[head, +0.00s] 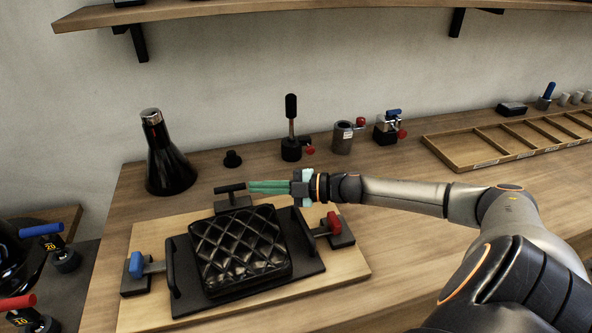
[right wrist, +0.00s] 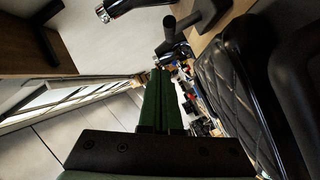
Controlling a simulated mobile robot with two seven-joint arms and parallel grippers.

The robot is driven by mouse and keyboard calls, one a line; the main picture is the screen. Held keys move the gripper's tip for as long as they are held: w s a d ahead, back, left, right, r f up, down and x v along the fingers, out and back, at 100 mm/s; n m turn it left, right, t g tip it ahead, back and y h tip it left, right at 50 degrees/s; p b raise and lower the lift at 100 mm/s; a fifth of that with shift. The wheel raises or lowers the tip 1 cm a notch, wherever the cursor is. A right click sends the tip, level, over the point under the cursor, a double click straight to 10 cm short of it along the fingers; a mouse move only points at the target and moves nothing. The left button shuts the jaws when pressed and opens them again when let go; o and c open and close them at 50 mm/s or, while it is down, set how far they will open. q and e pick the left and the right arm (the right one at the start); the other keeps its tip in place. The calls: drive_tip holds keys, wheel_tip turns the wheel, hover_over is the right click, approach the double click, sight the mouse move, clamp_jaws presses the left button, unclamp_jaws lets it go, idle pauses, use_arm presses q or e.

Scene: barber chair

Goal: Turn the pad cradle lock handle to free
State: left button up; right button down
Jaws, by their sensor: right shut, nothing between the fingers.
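A black quilted pad (head: 240,243) lies in a black cradle (head: 185,292) on a light wooden board (head: 345,280). A black T-shaped handle (head: 231,189) stands on a block at the cradle's back edge. It also shows in the right wrist view (right wrist: 196,18), near the quilted pad (right wrist: 236,68). A blue handle (head: 136,265) sits on the left side and a red handle (head: 333,222) on the right. My right gripper (head: 250,187) is shut and empty, its green fingers pointing left. Their tips are close to the T-handle's right end; contact cannot be told.
A black bottle (head: 165,160) stands at the back left. A divided wooden tray (head: 505,137) lies at the right. A shelf (head: 230,10) hangs above.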

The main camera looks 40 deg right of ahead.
drive_tip(key=shift+s+d+r+p, duration=0.1)
drive_tip(key=shift+s+d, duration=0.65)
drive_tip(key=shift+d, duration=0.3)
drive_tip(key=shift+s+d+r+p, duration=0.1)
drive_tip(key=shift+s+d, duration=0.65)
drive_tip(key=shift+d, duration=0.35)
drive_tip(key=shift+s+d+r+p, duration=0.1)
drive_tip(key=shift+s+d, duration=0.65)
drive_tip(key=shift+d, duration=0.3)
